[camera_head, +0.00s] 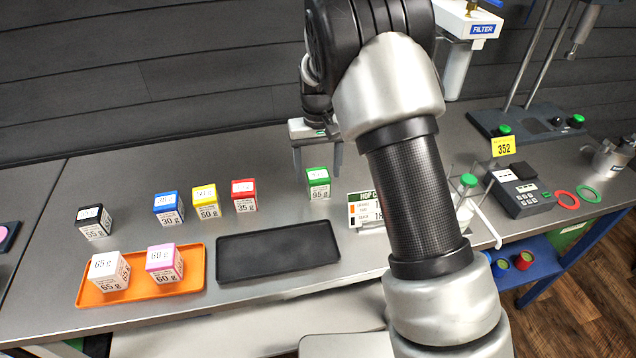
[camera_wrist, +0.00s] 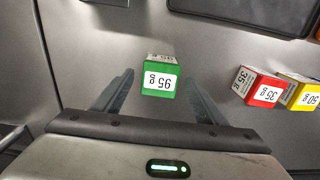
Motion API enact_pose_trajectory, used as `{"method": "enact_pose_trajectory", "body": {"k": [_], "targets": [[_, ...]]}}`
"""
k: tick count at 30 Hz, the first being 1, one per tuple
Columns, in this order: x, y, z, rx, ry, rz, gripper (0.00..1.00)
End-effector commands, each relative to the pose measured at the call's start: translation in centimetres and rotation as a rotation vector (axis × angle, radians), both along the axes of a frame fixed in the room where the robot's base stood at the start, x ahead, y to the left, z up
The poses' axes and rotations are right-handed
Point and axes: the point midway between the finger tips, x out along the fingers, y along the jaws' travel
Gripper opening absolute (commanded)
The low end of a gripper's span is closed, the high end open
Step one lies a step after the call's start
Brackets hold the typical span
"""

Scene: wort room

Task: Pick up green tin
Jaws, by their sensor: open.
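The green tin (camera_head: 318,183), a small box with a green top and a white label reading 95 g, stands upright on the grey steel table. In the wrist view the green tin (camera_wrist: 159,77) sits just beyond and between the fingertips of my gripper (camera_wrist: 159,85). The fingers are spread, one on each side, with a visible gap to the tin. In the head view my gripper (camera_head: 317,160) hangs behind and slightly above the tin, pointing down. Nothing is held.
A red tin (camera_head: 244,195), yellow tin (camera_head: 206,201), blue tin (camera_head: 168,208) and black tin (camera_head: 94,222) stand to the left. A black tray (camera_head: 278,257) lies in front; an orange tray (camera_head: 140,295) holds white and pink tins. A sign (camera_head: 366,210) stands close right of the green tin.

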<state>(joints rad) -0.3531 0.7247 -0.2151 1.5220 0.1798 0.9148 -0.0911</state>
Motion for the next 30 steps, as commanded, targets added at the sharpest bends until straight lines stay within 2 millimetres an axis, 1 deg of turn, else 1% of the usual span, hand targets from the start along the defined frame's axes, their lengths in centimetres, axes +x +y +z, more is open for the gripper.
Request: {"method": "enact_pose_trajectory", "body": {"k": [1, 5, 13, 20, 21, 22, 27, 30], "targets": [[-0.1, 0.0, -0.9, -0.001, 0.003, 0.001, 0.66], [0.0, 0.0, -2.1, 0.000, 0.001, 0.001, 0.66], [0.0, 0.0, -2.3, 0.000, -0.001, 0.001, 0.66], [0.0, 0.0, -2.3, 0.000, -0.001, 0.001, 0.27], [0.0, 0.0, -2.3, 0.000, -0.001, 0.001, 0.20], [0.0, 0.0, -2.3, 0.000, -0.001, 0.001, 0.19], [0.0, 0.0, -2.2, 0.000, -0.001, 0.001, 0.18], [0.1, 0.0, -1.7, 0.001, -0.003, 0.001, 0.18]]}}
